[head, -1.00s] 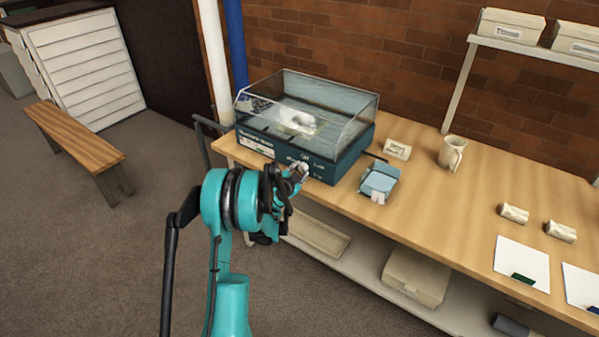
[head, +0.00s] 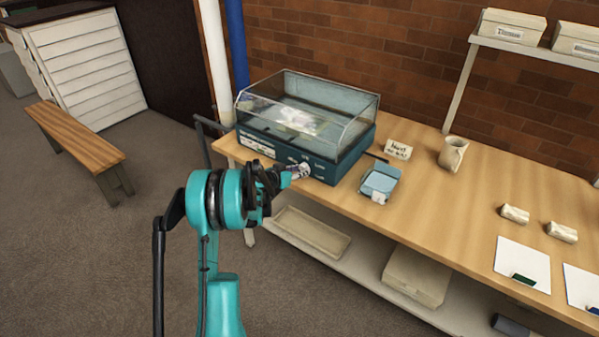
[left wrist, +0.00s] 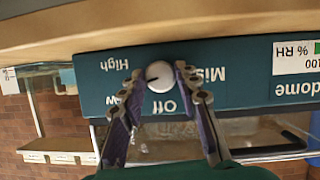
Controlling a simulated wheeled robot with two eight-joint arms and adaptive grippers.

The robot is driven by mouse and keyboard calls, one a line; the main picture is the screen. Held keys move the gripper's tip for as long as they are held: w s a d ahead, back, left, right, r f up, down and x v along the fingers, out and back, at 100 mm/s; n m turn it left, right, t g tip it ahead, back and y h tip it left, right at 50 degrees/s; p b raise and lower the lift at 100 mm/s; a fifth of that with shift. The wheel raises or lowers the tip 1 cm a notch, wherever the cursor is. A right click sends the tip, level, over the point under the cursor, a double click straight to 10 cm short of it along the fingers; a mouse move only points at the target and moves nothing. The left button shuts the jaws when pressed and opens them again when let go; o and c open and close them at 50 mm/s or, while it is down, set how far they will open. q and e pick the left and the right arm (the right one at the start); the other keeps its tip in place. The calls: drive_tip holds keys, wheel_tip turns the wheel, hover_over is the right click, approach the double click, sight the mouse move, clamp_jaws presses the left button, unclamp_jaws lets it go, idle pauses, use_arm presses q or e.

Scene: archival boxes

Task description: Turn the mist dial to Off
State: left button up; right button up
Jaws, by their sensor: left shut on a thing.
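The teal humidity unit (head: 262,150) with a clear dome (head: 345,118) stands at the left end of the bench. In the left wrist view its front panel (left wrist: 240,85) appears upside down, with Mist, High and Off lettering; the Low label is partly covered. The white mist dial (left wrist: 160,76) sits between the fingertips of my left gripper (left wrist: 160,78), which is shut on it. A short dark mark shows on the dial's left side; its exact setting is hard to read. In the head view my left gripper (head: 297,172) touches the panel and hides the dial.
The bench edge (head: 330,207) and lower shelf (head: 365,278) lie close to my left arm. A wooden bench (head: 75,138) is at left.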

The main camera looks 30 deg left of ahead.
use_arm(q)
drive_tip(key=shift+a+f+n+h+b, duration=0.15)
drive_tip(key=shift+n+h+b, duration=0.2)
drive_tip(key=shift+n+h, duration=0.7)
drive_tip(key=n+h, duration=0.1)
drive_tip(key=n, duration=0.2)
drive_tip(key=shift+t, duration=0.3)
drive_tip(key=shift+a+f+n+h+b, duration=0.1)
drive_tip(key=shift+n+h+b, duration=0.2)
drive_tip(key=shift+n+h, duration=0.75)
drive_tip(key=shift+f+n+t+h, duration=0.1)
drive_tip(key=shift+n+t+h, duration=0.5)
drive_tip(key=shift+n, duration=1.2)
drive_tip(key=o, duration=1.2)
drive_tip(key=shift+c, duration=0.2)
